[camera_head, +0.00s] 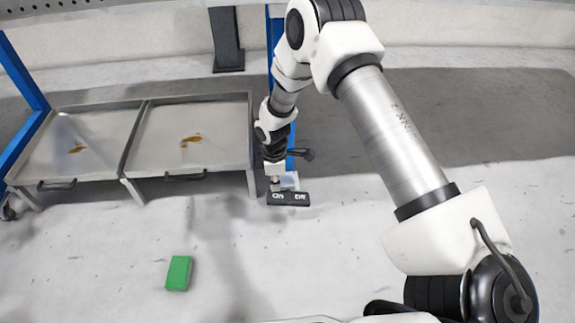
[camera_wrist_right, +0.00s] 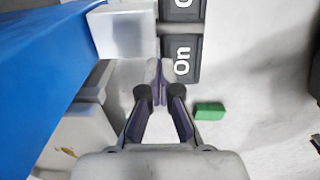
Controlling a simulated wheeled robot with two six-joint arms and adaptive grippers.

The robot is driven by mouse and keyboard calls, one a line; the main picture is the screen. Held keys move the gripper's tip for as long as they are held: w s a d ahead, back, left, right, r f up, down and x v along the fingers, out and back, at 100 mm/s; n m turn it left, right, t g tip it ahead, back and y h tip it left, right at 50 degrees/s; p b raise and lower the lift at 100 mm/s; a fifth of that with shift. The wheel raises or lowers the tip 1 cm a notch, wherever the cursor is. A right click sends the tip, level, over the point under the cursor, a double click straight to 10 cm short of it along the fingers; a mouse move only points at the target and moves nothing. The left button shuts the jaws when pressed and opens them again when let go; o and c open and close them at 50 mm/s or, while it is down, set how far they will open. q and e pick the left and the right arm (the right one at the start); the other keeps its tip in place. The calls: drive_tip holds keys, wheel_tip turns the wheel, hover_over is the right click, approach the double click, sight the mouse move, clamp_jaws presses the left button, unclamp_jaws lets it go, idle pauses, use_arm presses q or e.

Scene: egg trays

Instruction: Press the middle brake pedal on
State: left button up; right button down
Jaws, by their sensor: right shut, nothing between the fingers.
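The brake pedal (camera_head: 288,199) is a dark block low by the blue post of the cart, with white On and Off labels. In the right wrist view its On half (camera_wrist_right: 190,72) lies just right of the fingertips, with the other half (camera_wrist_right: 182,9) beyond it. My right gripper (camera_head: 275,180) points down just above the On side, its fingers closed and empty. Its tips (camera_wrist_right: 158,75) are beside the On label; I cannot tell whether they touch the pedal. My left gripper is not in view.
A cart with two metal trays (camera_head: 190,101) stands at the left, with dark handles along its front. A blue post (camera_wrist_right: 45,60) is close beside the right gripper. A green block (camera_head: 179,273) lies on the open floor in front.

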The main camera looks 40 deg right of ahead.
drive_tip(key=shift+f, duration=0.65)
drive_tip(key=shift+r, duration=0.35)
wheel_tip(320, 180, up, 3)
drive_tip(key=p, duration=0.3)
wheel_tip(320, 180, up, 4)
drive_tip(key=p, duration=0.4)
drive_tip(key=shift+f, duration=0.3)
